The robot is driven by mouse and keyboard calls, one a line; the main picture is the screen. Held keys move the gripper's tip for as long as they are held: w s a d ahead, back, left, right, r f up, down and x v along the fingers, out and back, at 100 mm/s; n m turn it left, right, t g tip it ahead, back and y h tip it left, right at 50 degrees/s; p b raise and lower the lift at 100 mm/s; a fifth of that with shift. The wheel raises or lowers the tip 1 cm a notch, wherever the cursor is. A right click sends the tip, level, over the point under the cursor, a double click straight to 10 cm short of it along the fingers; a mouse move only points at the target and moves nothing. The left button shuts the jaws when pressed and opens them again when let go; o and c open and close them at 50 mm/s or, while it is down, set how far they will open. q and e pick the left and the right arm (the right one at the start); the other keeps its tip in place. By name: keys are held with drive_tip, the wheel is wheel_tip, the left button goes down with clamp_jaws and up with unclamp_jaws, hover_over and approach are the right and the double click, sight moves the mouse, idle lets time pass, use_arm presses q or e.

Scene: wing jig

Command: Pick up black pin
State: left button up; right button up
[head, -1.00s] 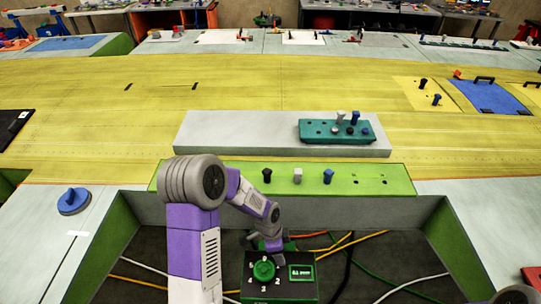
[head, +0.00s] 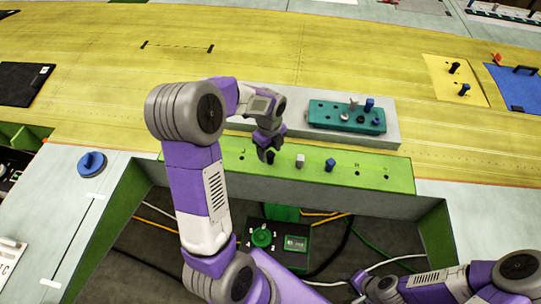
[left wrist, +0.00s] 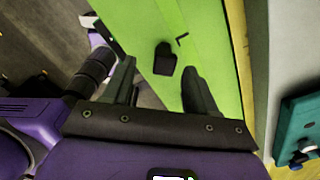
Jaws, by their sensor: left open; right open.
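The black pin (left wrist: 165,60) stands in the green strip (head: 395,181) and shows between my left gripper's fingers in the left wrist view. My left gripper (head: 268,152) is over the pin at the strip's left part in the head view, and largely hides it there. In the left wrist view the left gripper (left wrist: 158,75) is open, its two dark fingers apart on either side of the pin, with green surface showing between. My right gripper (head: 362,286) is open, low at the bottom right of the head view, away from the strip.
A grey pin (head: 300,161) and a blue pin (head: 330,164) stand just right of the black pin. A teal block (head: 345,117) with pins sits on a grey slab (head: 391,133) behind. A dark control box (head: 281,239) and cables lie in the recess in front.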

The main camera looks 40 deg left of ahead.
sight(270, 153)
use_arm(q)
drive_tip(key=f, duration=0.3)
drive_tip(key=shift+w, duration=0.4)
drive_tip(key=shift+s+a+f, duration=0.1)
drive_tip(key=shift+s+f, duration=0.1)
drive_tip(key=shift+f, duration=0.2)
drive_tip(key=shift+w, duration=0.1)
drive_tip(key=c, duration=1.1)
drive_tip(key=shift+o, duration=0.2)
wheel_tip(270, 153, up, 10)
drive_tip(key=shift+r, duration=0.1)
